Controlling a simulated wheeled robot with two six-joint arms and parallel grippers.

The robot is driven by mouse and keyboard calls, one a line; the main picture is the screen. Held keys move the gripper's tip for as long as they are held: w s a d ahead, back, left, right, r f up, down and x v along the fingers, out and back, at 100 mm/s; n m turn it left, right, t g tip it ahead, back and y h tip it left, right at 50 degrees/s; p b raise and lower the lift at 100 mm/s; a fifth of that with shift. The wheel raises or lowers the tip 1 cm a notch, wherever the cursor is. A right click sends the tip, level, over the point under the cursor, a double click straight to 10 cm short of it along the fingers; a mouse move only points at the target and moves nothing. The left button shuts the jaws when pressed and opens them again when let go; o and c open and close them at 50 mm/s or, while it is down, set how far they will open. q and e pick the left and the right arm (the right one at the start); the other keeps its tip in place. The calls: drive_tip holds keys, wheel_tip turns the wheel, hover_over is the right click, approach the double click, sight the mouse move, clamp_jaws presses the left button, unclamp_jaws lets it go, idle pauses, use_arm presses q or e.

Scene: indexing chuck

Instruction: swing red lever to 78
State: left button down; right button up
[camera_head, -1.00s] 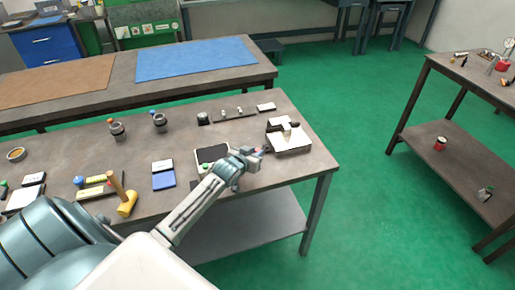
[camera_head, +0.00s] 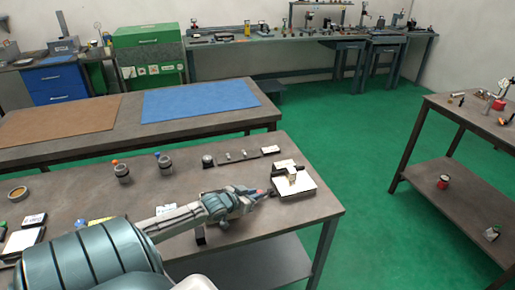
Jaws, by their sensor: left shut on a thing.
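The indexing chuck is a pale block on a white plate (camera_head: 305,188) near the right end of the near bench. My left gripper (camera_head: 263,193) is at the left side of this plate, its arm reaching in from the lower left. A small red piece, the lever (camera_head: 261,190), shows at its fingertips, and the gripper is shut on it. The fingers cover most of the lever. Any scale marks are too small to read. My right gripper is not in view.
Two cup-like holders (camera_head: 122,172) and a dark round knob (camera_head: 208,161) stand behind my arm on the near bench (camera_head: 65,184). A small white card (camera_head: 271,150) lies behind the chuck. A second bench with a blue mat (camera_head: 200,100) stands beyond.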

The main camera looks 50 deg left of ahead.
use_arm(q)
drive_tip(key=shift+w+r, duration=0.1)
drive_tip(key=c, duration=1.3)
unclamp_jaws()
drive_tip(key=shift+w, duration=0.15)
drive_tip(key=shift+r, duration=0.1)
wheel_tip(320, 180, up, 4)
drive_tip(key=shift+f+p, duration=0.2)
drive_tip(key=shift+p, duration=0.4)
drive_tip(key=s+d+p, duration=0.3)
drive_tip(key=s+d, duration=0.1)
drive_tip(key=shift+r, duration=0.15)
drive_tip(key=s+d, duration=0.7)
drive_tip(key=shift+s+r, duration=0.2)
drive_tip(key=shift+r, duration=0.1)
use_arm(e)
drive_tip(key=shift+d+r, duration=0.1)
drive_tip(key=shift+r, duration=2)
use_arm(q)
drive_tip(key=shift+d, duration=0.1)
